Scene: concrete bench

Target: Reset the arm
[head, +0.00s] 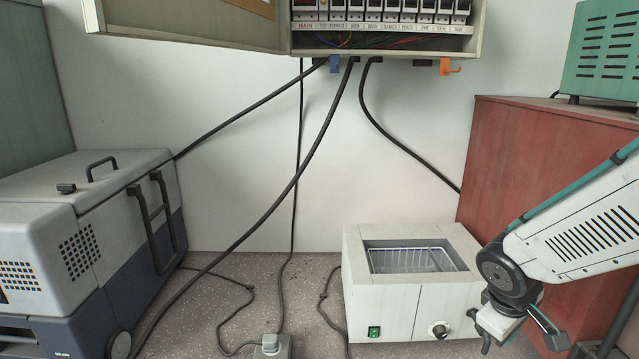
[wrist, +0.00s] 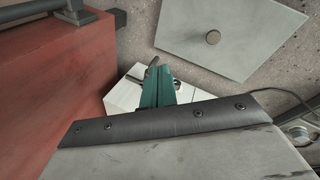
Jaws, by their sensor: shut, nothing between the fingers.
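My arm reaches in from the right in the head view, with its dark round wrist joint bent downward. My gripper (head: 500,325) hangs below that joint, near the bottom edge, in front of the white bath's right side and the red cabinet. It is shut and holds nothing. In the wrist view, a grey panel with a dark bolted strip, which looks like part of my arm, fills the foreground. A teal and white piece sticks out beyond it. The fingertips are not clear there.
A white bath (head: 380,310) with a wire basket stands on the speckled surface. A red cabinet (head: 510,150) is close at right; its red side also shows in the wrist view (wrist: 50,85). A grey case (head: 85,220) is left. Cables hang from the open breaker box (head: 385,44).

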